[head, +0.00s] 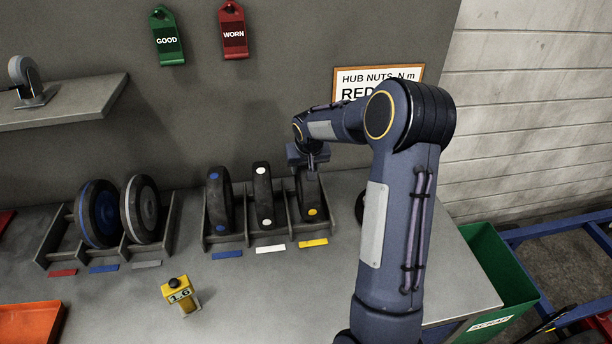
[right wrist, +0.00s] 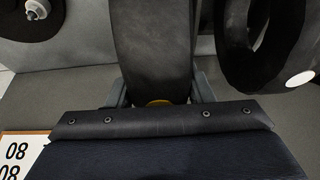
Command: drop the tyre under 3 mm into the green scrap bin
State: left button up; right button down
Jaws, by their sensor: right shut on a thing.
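Three black tyres stand upright in a grey rack (head: 283,239) on the bench: a blue-dot tyre (head: 219,203), a white-dot tyre (head: 264,197) and a yellow-dot tyre (head: 309,200). My right gripper (head: 311,166) is at the top of the yellow-dot tyre, shut on it; the tyre is still in its slot behind the yellow tag. In the right wrist view the tyre (right wrist: 155,50) sits between the fingers, with the white-dot tyre (right wrist: 266,50) beside it. The green scrap bin (head: 503,268) stands right of the bench. My left gripper is out of view.
A second rack (head: 112,257) with two wheels stands at left. A yellow gauge (head: 179,293), its reading unclear, stands on the bench in front. An orange tray (head: 30,322) is at front left. A dark round thing behind my arm is partly hidden. A blue frame lies beyond the bin.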

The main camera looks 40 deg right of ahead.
notch_tip(320, 180, up, 9)
jog(key=shift+f+b, duration=0.2)
jog(key=shift+b, duration=0.45)
